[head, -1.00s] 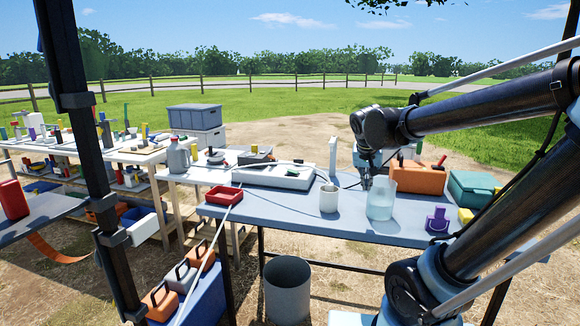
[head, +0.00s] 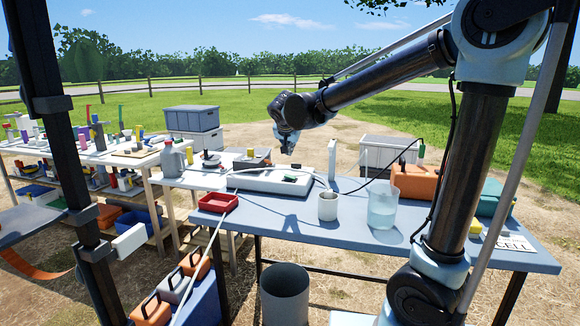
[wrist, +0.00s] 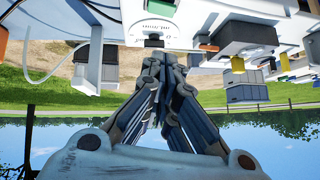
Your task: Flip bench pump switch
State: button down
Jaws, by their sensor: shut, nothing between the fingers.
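A low white box (head: 262,181), apparently the bench pump unit, lies at the back left of the blue-grey table. A small dark part with green (head: 291,179) shows on its top. My gripper (head: 287,149) points down above the box, apart from it in the head view, and is shut and empty. In the wrist view, which is upside down, the shut fingers (wrist: 160,62) point at the white box (wrist: 180,30). A small black part (wrist: 153,43) on its edge lies just beyond the fingertips; I cannot tell whether it is the switch or its setting.
The blue-grey table (head: 330,228) also carries a red tray (head: 218,202), a white cup (head: 328,205), a clear beaker (head: 382,210) with liquid and an orange case (head: 415,182). A white upright post (head: 332,158) stands right of the box. A bin (head: 284,292) stands below.

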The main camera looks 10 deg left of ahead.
send_over(289, 176)
jog(key=f, duration=0.6)
jog(key=shift+s+d+f, duration=0.3)
jog(key=shift+d+f, duration=0.05)
jog(key=shift+f, duration=0.05)
jog(key=f, duration=0.3)
jog(key=shift+a, duration=0.3)
jog(key=shift+a+f, duration=0.1)
jog(key=shift+f, duration=0.4)
jog(key=shift+w, duration=0.1)
